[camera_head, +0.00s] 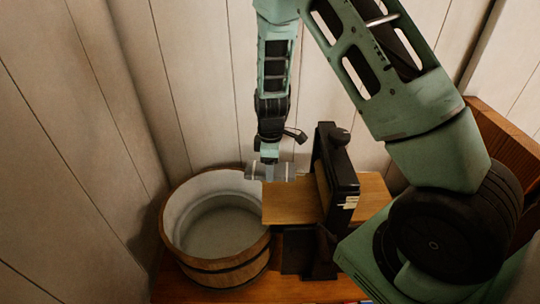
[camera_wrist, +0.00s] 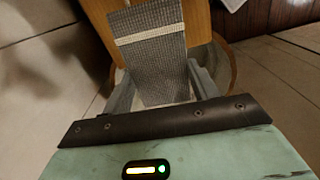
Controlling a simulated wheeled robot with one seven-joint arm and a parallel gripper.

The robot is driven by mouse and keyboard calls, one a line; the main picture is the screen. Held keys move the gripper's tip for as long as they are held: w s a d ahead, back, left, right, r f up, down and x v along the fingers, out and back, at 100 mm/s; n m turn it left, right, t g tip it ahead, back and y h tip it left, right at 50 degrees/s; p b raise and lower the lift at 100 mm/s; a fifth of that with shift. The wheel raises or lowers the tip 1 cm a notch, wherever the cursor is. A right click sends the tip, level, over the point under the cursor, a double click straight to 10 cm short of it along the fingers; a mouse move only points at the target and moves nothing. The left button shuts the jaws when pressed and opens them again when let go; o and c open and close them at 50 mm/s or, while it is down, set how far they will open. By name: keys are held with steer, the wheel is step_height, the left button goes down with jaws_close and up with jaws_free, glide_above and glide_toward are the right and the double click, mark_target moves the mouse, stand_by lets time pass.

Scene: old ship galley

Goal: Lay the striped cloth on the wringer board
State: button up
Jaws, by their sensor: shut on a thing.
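My gripper (camera_head: 269,168) points down near the left end of the wooden wringer board (camera_head: 288,207). In the wrist view my gripper (camera_wrist: 161,88) is shut on the striped cloth (camera_wrist: 155,62), which is grey with a fine check and a pale cross stripe. The cloth reaches away from the fingers, over the board (camera_wrist: 197,22). In the head view the cloth is small and hard to tell from the grey fingers. I cannot tell whether it touches the board.
A round wooden tub (camera_head: 219,273) with a pale inside stands left of the board. The black wringer frame (camera_head: 337,175) rises across the board, just right of my gripper. Plank walls (camera_head: 190,70) close off the back and left.

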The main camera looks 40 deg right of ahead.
steer(key=shift+w+d+f, duration=0.1)
steer(key=shift+d+f, duration=0.1)
steer(key=shift+f, duration=0.45)
steer(key=b, duration=0.7)
glide_above(284, 195)
steer(key=f, duration=0.7)
steer(key=shift+w+a+f, duration=0.2)
steer(key=shift+a+f, duration=0.05)
steer(key=shift+a, duration=0.1)
steer(key=shift+s+d+f+b, duration=0.25)
steer(key=shift+d+f+b, duration=0.15)
steer(key=shift+f+b, duration=0.45)
steer(key=shift+r, duration=0.2)
steer(key=o, duration=1.1)
step_height(284, 195, up, 17)
steer(key=b, duration=0.2)
steer(key=shift+r+b, duration=0.2)
steer(key=shift+b, duration=0.15)
